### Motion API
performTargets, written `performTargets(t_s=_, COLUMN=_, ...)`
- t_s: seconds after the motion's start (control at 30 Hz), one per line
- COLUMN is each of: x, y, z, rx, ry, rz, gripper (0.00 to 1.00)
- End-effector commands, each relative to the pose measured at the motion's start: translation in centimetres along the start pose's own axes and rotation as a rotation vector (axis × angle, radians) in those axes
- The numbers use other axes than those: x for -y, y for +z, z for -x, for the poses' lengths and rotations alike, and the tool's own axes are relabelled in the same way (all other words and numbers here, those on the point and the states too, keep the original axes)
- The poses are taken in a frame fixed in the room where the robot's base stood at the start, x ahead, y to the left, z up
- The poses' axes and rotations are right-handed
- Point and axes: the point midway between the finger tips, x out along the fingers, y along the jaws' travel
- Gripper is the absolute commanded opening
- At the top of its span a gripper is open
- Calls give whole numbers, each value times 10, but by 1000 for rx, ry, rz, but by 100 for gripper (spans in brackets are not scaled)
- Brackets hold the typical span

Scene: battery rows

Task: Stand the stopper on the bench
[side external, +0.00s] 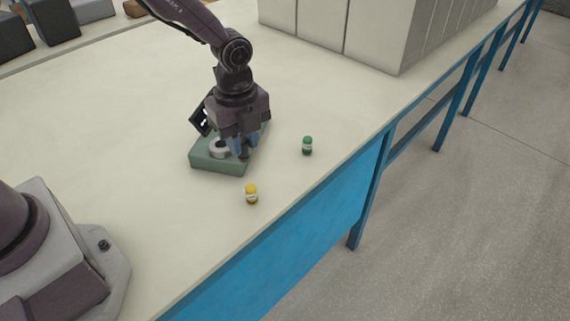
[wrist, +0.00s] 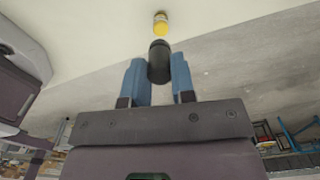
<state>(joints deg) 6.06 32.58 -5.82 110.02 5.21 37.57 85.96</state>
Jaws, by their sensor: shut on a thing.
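The stopper (wrist: 159,62) is a dark, near-black cylinder with a rounded end, held between the two blue fingers of my gripper (wrist: 159,80) in the wrist view. In the side external view my gripper (side external: 243,146) points down over the right part of a grey-green block (side external: 214,164). The stopper is mostly hidden there among the fingers, and I cannot tell whether its lower end touches the block. The pale bench (side external: 130,120) lies under the block.
A light grey ring-shaped piece (side external: 219,148) sits on the block, left of my fingers. A small yellow-capped bottle (side external: 251,194) stands in front, and a green one (side external: 307,146) to the right. Large pale boxes (side external: 370,35) stand behind. The bench left of the block is clear.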

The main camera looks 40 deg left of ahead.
Motion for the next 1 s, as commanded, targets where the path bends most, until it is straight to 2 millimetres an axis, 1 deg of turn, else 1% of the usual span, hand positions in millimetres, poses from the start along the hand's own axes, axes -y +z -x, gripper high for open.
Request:
performTargets(t_s=0.03, x=14, y=0, z=-8, rx=0, ry=3, rz=-1, gripper=2)
performTargets(t_s=0.17, x=44, y=0, z=-22, rx=1, ry=3, rz=-2, gripper=2)
performTargets(t_s=0.2, x=52, y=0, z=-29, rx=0, ry=5, rz=-1, gripper=2)
performTargets(t_s=0.3, x=67, y=0, z=-49, rx=0, ry=6, rz=-2, gripper=2)
performTargets(t_s=0.4, x=79, y=0, z=-63, rx=1, ry=3, rz=-3, gripper=2)
performTargets(t_s=0.67, x=95, y=1, z=-82, rx=0, ry=2, rz=-2, gripper=2)
performTargets(t_s=0.83, x=94, y=1, z=-105, rx=1, ry=4, rz=-3, gripper=2)
performTargets(t_s=0.9, x=95, y=1, z=-110, rx=0, ry=2, rz=-3, gripper=2)
performTargets(t_s=1.0, x=95, y=1, z=-110, rx=0, ry=1, rz=-2, gripper=2)
